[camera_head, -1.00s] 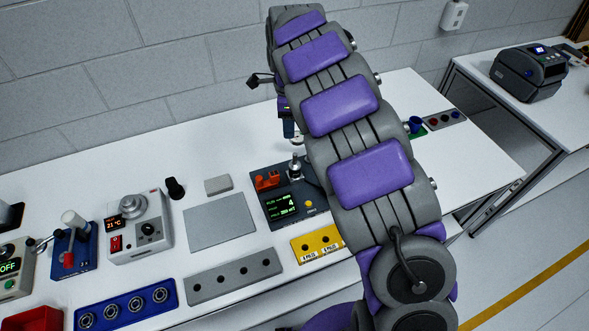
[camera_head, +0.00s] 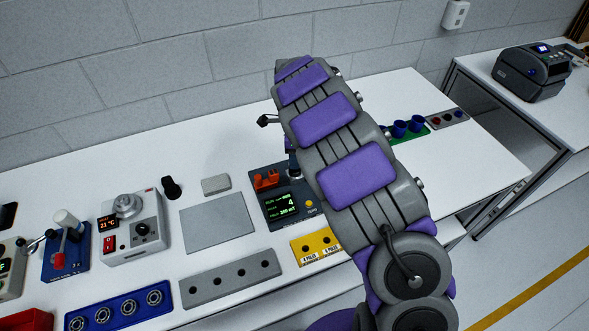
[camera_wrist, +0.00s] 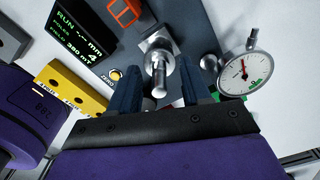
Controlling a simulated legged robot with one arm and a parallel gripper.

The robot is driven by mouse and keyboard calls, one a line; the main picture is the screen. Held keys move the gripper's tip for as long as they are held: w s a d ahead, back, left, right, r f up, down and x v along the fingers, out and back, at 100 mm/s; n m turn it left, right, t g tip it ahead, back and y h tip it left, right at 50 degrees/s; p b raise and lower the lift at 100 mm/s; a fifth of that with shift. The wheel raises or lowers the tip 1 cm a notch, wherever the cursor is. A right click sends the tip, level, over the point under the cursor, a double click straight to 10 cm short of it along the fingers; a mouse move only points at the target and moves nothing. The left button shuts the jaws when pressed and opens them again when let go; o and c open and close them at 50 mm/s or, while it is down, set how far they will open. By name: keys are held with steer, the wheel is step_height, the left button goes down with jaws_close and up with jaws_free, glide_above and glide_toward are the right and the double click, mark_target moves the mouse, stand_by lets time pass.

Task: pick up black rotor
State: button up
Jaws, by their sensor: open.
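A small black upright piece (camera_head: 172,188) with a rounded top stands at the back of the table in the head view; I cannot tell whether it is the black rotor. My gripper (camera_wrist: 158,86) is open, its two dark blue fingers apart. A silver metal post (camera_wrist: 160,74) on a square base shows between the fingers in the wrist view; whether they touch it is unclear. The post belongs to the dark test unit (camera_head: 284,218), whose screen is lit. In the head view my arm hides most of the gripper. No black rotor is clearly seen in the wrist view.
A round dial gauge (camera_wrist: 244,72) stands close right of the fingers. A yellow block (camera_head: 316,246), a grey holed block (camera_head: 205,288) and a blue bearing tray (camera_head: 128,304) lie in front. A bare grey plate (camera_head: 215,222) lies left of the unit. Blue cups (camera_head: 398,130) stand at right.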

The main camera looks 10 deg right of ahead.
steer(key=shift+f, duration=0.3)
jaws_close()
stand_by(1.2)
